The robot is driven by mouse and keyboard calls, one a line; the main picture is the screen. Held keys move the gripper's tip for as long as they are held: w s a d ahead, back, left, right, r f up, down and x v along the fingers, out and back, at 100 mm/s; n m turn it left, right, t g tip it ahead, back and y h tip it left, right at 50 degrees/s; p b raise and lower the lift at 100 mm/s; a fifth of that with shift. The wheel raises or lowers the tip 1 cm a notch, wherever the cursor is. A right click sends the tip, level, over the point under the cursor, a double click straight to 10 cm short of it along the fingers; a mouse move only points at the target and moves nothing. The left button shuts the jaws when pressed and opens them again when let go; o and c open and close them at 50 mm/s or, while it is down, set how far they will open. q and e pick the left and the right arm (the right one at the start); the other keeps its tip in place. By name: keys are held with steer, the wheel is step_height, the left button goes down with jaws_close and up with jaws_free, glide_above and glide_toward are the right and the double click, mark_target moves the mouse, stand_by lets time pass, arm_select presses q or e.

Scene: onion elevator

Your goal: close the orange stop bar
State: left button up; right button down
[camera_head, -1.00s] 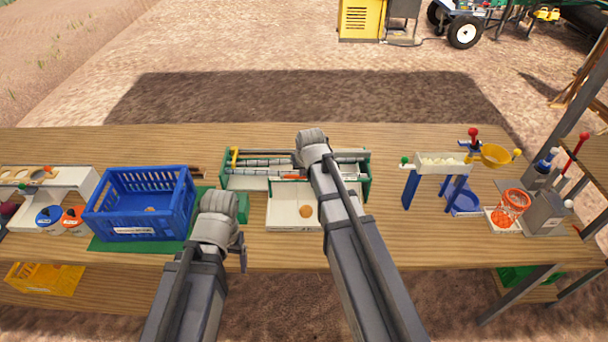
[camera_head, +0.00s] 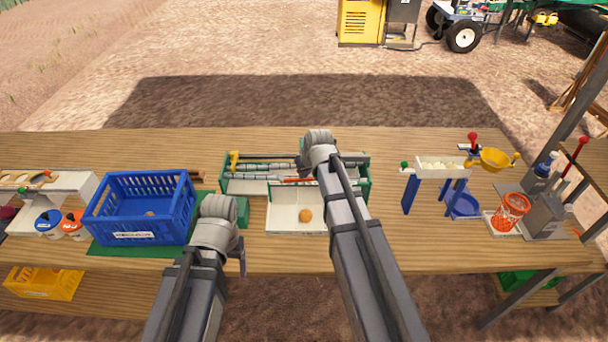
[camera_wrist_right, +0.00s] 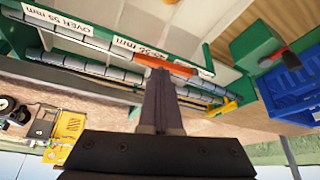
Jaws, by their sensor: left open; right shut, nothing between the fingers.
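The orange stop bar (camera_wrist_right: 172,67) is a thin orange-red strip along the roller sorter, between its rollers and a white panel, in the right wrist view. In the head view a short piece of the bar (camera_head: 296,180) shows left of my right forearm. My right gripper (camera_wrist_right: 160,72) is shut and empty, its tips at or just beside the bar; contact is unclear. In the head view my right wrist hides these fingers. My left gripper (camera_head: 242,262) is open over the table's front edge, below the blue crate's right side, away from the bar.
A white tray (camera_head: 280,224) with an onion (camera_head: 305,215) lies in front of the sorter. A blue crate (camera_head: 138,221) stands left on a green mat. A white stand with blue legs (camera_head: 409,193) and an orange basket (camera_head: 511,207) are right. Bare table lies behind the sorter.

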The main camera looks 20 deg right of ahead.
steer(key=w+n, duration=0.1)
steer(key=w+d+n+y, duration=0.1)
steer(key=n, duration=0.1)
steer(key=shift+w+d+n+y, duration=0.15)
steer(key=shift+w+n+y, duration=0.15)
steer(key=shift+w, duration=0.05)
steer(key=w+n+g+y, duration=0.1)
steer(key=n, duration=0.1)
steer(key=w+n+y, duration=0.1)
steer(key=w+n, duration=0.1)
steer(key=n, duration=0.1)
steer(key=shift+w+g, duration=0.3)
steer(key=shift+g, duration=0.1)
steer(key=shift+w+a+n+g+y, duration=0.15)
steer(key=shift+w+n+g, duration=0.2)
steer(key=shift+n, duration=0.4)
steer(key=shift+w+a+n+g+y, duration=0.15)
steer(key=shift+w+n, duration=0.25)
steer(key=shift+n, duration=0.35)
